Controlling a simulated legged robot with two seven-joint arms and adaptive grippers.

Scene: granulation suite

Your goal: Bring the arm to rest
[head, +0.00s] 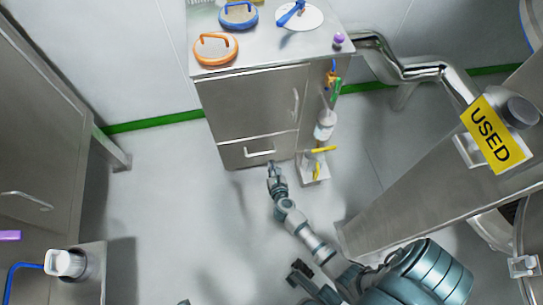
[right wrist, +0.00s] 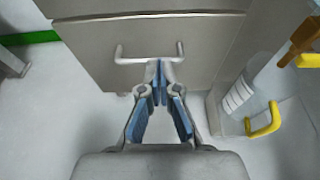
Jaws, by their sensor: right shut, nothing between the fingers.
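My right gripper (head: 273,168) is in front of the lower drawer (head: 232,153) of a steel cabinet (head: 250,105). It also shows in the right wrist view (right wrist: 158,68), with its blue-lined fingers shut and nothing between them. The fingertips are close to the drawer's bar handle (right wrist: 130,60); I cannot tell whether they touch it. The drawer looks closed in the head view. My right arm reaches up from the bottom of the head view.
A white bottle assembly with yellow handles (head: 320,150) stands right of the gripper. A large steel machine with a yellow USED sign (head: 491,135) fills the right. Orange (head: 215,48) and blue (head: 238,14) lids lie on the cabinet. Open floor (head: 180,210) lies to the left.

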